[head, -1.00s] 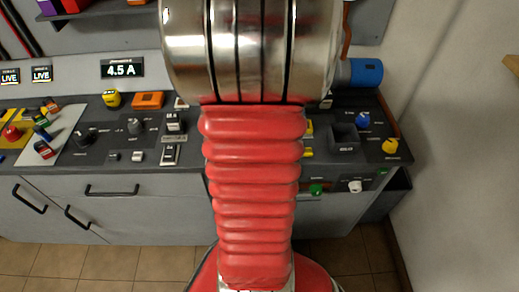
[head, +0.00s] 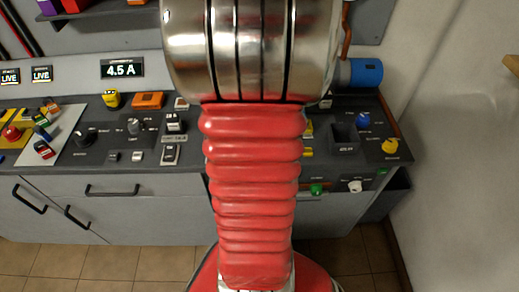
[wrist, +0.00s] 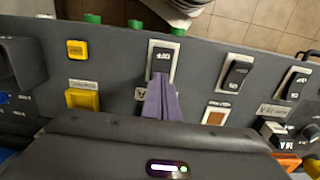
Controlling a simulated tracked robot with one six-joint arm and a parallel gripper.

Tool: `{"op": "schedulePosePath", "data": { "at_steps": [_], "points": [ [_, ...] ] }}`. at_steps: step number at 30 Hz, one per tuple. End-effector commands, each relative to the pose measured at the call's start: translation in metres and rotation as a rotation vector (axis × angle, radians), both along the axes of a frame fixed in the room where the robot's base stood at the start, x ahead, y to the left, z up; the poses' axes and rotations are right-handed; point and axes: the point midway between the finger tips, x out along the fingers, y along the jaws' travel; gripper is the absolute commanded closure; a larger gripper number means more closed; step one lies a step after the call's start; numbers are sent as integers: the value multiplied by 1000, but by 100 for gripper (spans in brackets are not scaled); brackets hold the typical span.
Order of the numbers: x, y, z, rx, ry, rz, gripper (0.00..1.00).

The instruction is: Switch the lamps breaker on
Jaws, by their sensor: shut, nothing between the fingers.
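In the wrist view my gripper (wrist: 160,88) is shut and empty, its purple fingers together. The fingertips are at the lower edge of a black rocker breaker (wrist: 162,61) on a pale plate; I cannot tell whether they touch it. Two more rocker breakers, one beside it (wrist: 236,74) and one farther right (wrist: 292,85), stand on the same panel. The labels are too small or partly covered, so I cannot tell which is the lamps breaker. In the head view my arm hides the gripper and the panel's middle.
A yellow square button (wrist: 77,49) and a larger yellow block (wrist: 82,98) lie left of the fingers. An orange square (wrist: 215,118) is at right. Green knobs (wrist: 135,24) line the panel's edge. The head view shows a lit 4.5 A display (head: 122,68) and a blue cylinder (head: 362,73).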

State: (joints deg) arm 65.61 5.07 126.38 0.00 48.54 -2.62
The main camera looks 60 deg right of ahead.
Motion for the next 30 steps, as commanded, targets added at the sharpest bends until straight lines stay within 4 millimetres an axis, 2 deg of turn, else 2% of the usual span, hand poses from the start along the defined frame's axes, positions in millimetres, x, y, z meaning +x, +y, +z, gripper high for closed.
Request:
{"op": "schedulePosePath", "data": {
  "at_steps": [30],
  "points": [
    [0,0,-11,1,0,0,100]
  ]
}}
